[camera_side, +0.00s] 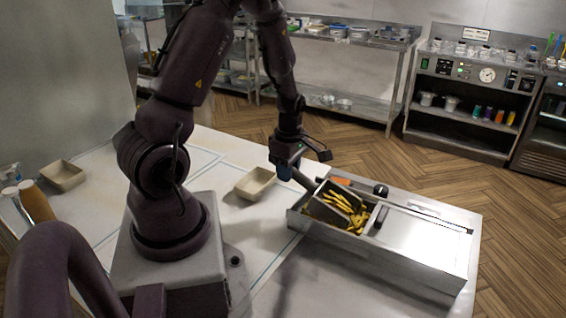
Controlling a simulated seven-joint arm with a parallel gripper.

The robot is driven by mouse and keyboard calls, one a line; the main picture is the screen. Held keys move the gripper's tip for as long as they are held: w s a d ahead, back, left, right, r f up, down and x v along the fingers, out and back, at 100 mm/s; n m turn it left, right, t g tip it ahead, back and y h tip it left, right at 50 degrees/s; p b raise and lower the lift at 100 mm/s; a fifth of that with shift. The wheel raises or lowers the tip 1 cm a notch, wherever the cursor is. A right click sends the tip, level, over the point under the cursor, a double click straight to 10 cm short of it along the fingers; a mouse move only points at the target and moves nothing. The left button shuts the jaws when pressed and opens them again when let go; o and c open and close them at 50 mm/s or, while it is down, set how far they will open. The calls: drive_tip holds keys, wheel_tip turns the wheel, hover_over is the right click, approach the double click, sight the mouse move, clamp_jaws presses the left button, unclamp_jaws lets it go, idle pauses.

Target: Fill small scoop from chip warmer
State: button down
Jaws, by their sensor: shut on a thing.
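The chip warmer (385,258) is a long metal box at the right end of the table. Its left well is open and holds yellow chips (352,214). My gripper (291,170) is above the left end of the warmer, shut on the handle of the small scoop. The metal scoop (324,210) is tilted, with its lower part down in the well among the chips. Some chips lie against or in the scoop; I cannot tell how many it holds. The fingertips are small and partly hidden.
An empty beige tray (255,184) sits on the table left of the warmer. Another beige tray (63,176) is at the far left. A dark knob (380,190) and an orange item (341,181) are at the warmer's back edge. Shelving stands behind, across open floor.

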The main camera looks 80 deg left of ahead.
drive_tip(key=shift+w+d+f+t+h, duration=0.3)
drive_tip(key=shift+w+d+f, duration=0.3)
drive_tip(key=shift+f, duration=0.2)
drive_tip(key=shift+s+a+f+t+h, duration=0.5)
drive_tip(key=shift+s+a+f, duration=0.05)
drive_tip(key=shift+f, duration=0.05)
drive_tip(key=shift+a, duration=0.1)
drive_tip(key=shift+t+h, duration=0.6)
drive_tip(key=shift+v, duration=2.55)
